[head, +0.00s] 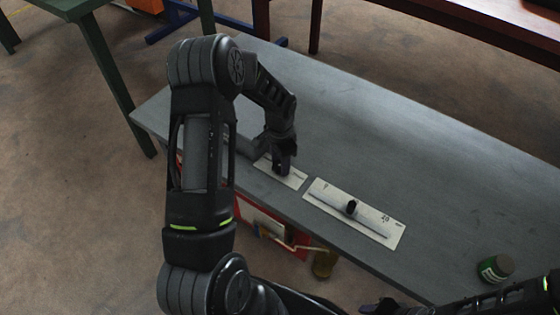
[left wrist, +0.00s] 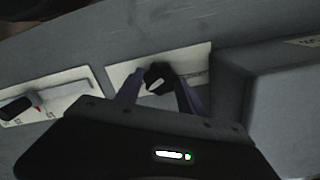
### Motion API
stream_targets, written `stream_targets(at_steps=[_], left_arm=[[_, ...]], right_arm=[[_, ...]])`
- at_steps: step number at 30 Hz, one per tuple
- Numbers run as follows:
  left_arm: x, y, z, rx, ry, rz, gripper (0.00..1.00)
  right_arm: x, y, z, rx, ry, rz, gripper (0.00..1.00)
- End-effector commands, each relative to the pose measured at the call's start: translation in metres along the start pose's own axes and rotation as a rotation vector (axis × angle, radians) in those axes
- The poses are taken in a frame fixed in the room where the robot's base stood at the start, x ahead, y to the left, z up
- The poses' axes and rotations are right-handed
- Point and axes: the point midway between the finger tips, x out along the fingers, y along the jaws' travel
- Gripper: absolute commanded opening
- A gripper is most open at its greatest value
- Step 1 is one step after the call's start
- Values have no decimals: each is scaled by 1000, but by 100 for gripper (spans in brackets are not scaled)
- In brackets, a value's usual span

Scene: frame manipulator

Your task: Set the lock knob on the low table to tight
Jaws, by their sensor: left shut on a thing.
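The low table (head: 400,130) is a long grey top. A pale plate (head: 293,180) lies near its front edge, partly hidden by my left gripper (head: 281,169). In the left wrist view this plate (left wrist: 200,57) carries a black knob (left wrist: 158,76) with a white mark. The left gripper (left wrist: 158,95) has one finger on each side of the knob and is shut on it. Any lettering by the knob is too hidden to read. A dark part at the bottom edge of the head view appears to be my right gripper (head: 378,306); its jaws are unclear.
A second pale plate (head: 388,230) with a slot and black slider (head: 351,207) lies just to the right. A grey box-like block (left wrist: 275,100) is close beside the gripper in the left wrist view. A green can (head: 495,268) stands at the table's right front. The table's back is clear.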

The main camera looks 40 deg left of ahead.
Motion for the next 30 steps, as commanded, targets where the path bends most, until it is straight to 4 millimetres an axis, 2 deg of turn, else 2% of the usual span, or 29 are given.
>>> stream_targets(at_steps=[10,26,27,30], left_arm=[[0,0,1,180,-2,2,5],[1,0,1,213,-2,1,5],[1,0,1,213,-2,1,48],[0,0,1,212,-2,1,56]], right_arm=[[-2,-1,0,0,0,0,36],[-2,-1,0,0,0,0,36],[-2,-1,0,0,0,0,36],[-2,-1,0,0,0,0,36]])
